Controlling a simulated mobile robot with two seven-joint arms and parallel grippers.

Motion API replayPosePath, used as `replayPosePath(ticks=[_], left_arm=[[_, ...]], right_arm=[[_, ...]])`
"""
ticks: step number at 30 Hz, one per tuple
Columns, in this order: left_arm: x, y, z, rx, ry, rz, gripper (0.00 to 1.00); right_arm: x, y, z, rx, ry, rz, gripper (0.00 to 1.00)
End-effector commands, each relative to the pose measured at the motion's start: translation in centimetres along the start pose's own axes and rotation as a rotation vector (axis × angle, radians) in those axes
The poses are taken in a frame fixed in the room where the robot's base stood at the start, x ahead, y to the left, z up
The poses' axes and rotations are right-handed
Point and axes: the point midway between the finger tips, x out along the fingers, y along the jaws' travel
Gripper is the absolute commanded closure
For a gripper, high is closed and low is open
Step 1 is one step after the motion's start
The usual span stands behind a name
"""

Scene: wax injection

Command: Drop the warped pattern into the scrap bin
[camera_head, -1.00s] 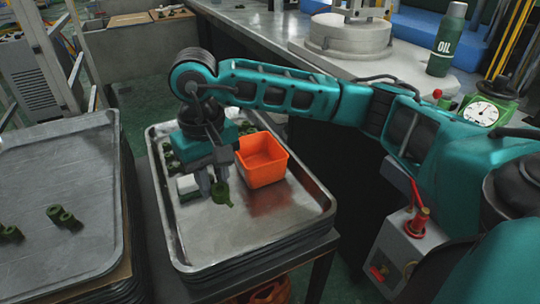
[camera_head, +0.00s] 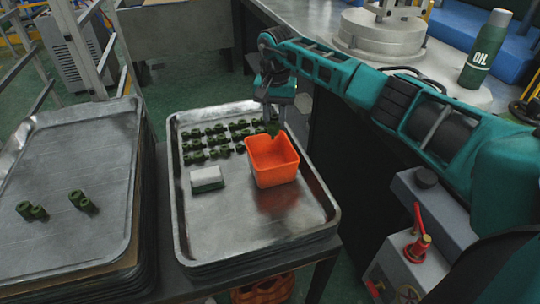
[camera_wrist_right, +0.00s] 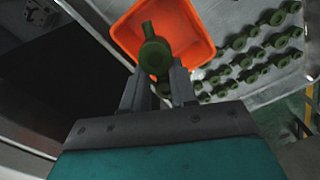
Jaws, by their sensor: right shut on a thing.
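The warped pattern is a dark green wax piece (camera_head: 273,129) with a round boss; it also shows in the right wrist view (camera_wrist_right: 153,51). My right gripper (camera_head: 268,113) is shut on it and holds it at the back edge of the orange scrap bin (camera_head: 276,176). In the right wrist view, the pattern and the fingertips (camera_wrist_right: 158,78) appear over the opening of the bin (camera_wrist_right: 204,38). The head view does not show clearly how high the pattern is above the rim. My left gripper is not in view.
The bin stands on a metal tray (camera_head: 225,232). Rows of green patterns (camera_head: 205,140) lie behind and left of it, with a white-and-green block (camera_head: 206,179) in front of them. A second tray (camera_head: 75,165) at left holds a few green pieces. The front of the bin's tray is clear.

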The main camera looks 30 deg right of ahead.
Motion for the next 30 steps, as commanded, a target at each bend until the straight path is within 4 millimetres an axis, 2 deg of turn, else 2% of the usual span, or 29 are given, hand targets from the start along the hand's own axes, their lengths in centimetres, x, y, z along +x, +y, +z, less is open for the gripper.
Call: replayPosePath(ticks=[3, 8, 13, 21, 30], left_arm=[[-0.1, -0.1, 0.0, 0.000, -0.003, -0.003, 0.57], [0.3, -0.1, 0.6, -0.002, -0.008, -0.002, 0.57], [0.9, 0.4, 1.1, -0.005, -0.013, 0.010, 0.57], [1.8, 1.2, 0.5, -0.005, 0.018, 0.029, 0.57], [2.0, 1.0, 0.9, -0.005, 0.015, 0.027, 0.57]], right_arm=[[0.5, 0.8, -0.8, 0.038, 0.000, 0.000, 1.00], [1.4, 0.9, -1.0, 0.047, 0.000, 0.000, 1.00], [3.1, 0.9, -0.9, 0.046, -0.001, 0.000, 1.00], [6.1, 0.9, -1.0, 0.045, 0.000, 0.000, 1.00], [6.5, 0.9, -1.0, 0.045, 0.000, -0.001, 1.00]])
